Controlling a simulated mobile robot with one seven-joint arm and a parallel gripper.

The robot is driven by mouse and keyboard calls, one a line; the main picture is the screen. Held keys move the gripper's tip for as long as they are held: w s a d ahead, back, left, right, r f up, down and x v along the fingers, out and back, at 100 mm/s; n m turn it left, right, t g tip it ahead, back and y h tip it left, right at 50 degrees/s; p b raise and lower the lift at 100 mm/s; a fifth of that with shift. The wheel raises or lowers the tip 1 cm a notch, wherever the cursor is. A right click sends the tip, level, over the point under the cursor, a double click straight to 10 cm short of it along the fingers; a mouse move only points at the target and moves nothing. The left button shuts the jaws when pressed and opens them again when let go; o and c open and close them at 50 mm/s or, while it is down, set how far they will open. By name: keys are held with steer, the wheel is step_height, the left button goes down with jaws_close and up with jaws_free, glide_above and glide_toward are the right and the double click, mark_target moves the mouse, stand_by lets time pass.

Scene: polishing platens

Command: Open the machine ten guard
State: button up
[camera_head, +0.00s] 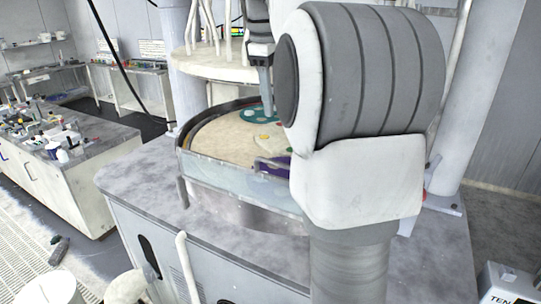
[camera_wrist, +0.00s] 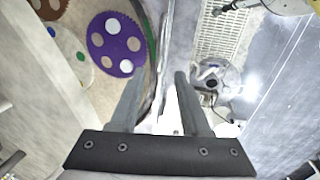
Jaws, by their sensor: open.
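The machine's guard (camera_head: 235,180) is a clear, pale curved wall around the near side of the round polishing platen (camera_head: 215,138). It stands upright there, and its right part is hidden behind my arm. My gripper (camera_wrist: 157,78) shows in the wrist view with its two grey fingers apart and nothing clearly held. The thin curved edge at the platen's side runs up between and beyond the fingers; I cannot tell whether they touch it. In the head view my gripper is hidden or cannot be made out.
A purple toothed disc with pale spots (camera_wrist: 117,43) lies on the platen. A pale round upper plate (camera_head: 215,68) hangs above it. A grey stone-like top (camera_head: 140,180) surrounds the platen.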

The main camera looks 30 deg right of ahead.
mark_target(279, 164)
steer(key=b+x, duration=0.1)
steer(key=x, duration=1.4)
steer(key=shift+f, duration=0.4)
jaws_close()
stand_by(0.5)
